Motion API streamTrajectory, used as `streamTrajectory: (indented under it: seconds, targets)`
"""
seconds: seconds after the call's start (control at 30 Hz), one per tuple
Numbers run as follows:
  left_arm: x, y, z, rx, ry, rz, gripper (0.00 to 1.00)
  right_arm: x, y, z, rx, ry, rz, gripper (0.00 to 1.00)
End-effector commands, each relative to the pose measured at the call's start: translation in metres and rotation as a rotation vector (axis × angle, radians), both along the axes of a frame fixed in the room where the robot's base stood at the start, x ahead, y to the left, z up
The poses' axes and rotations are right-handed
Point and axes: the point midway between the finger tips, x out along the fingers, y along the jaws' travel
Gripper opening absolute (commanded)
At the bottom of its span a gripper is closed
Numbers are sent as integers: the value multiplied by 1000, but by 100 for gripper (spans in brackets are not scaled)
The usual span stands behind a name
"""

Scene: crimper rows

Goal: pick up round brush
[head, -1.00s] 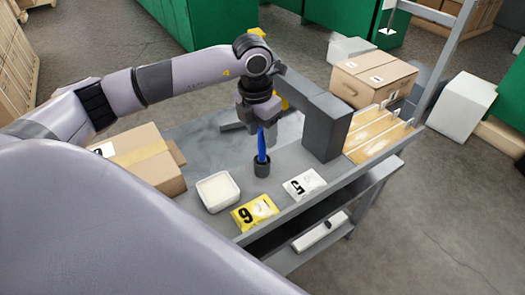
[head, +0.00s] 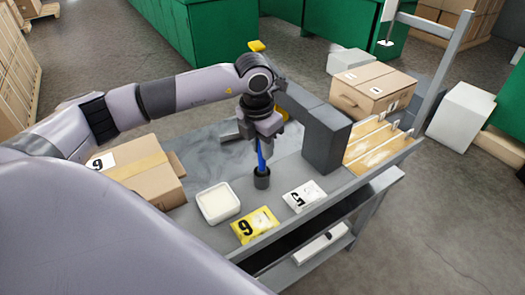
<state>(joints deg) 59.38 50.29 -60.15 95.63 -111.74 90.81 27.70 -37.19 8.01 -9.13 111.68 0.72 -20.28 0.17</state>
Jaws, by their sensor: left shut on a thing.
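The round brush (head: 261,156) stands upright on the grey workbench, its thin blue handle pointing up. A short dark round piece (head: 261,178) is at its foot; I cannot tell whether this is the brush head or a cup around it. My left gripper (head: 259,139) points down from above and is shut on the upper end of the blue handle. The fingertips hide the top of the handle. My right gripper is not in view.
A tall dark grey block (head: 325,145) stands to the right, a cardboard box (head: 142,177) to the left. Bare bench (head: 205,158) shows behind the tub.

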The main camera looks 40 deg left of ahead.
Motion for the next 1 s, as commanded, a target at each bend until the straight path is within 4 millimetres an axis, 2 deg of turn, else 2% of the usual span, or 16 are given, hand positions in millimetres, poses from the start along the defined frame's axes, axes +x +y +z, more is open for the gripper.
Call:
streamTrajectory:
  seconds: [0.27,0.7,0.83,1.0]
  targets:
    - [1,0,40,-1,-7,-1,0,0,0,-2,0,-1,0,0]
    - [1,-1,152,-3,-8,0,0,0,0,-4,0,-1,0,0]
    - [0,0,176,-1,-4,0,0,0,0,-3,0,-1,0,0]
    - [0,0,192,-1,-2,0,0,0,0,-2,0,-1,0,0]
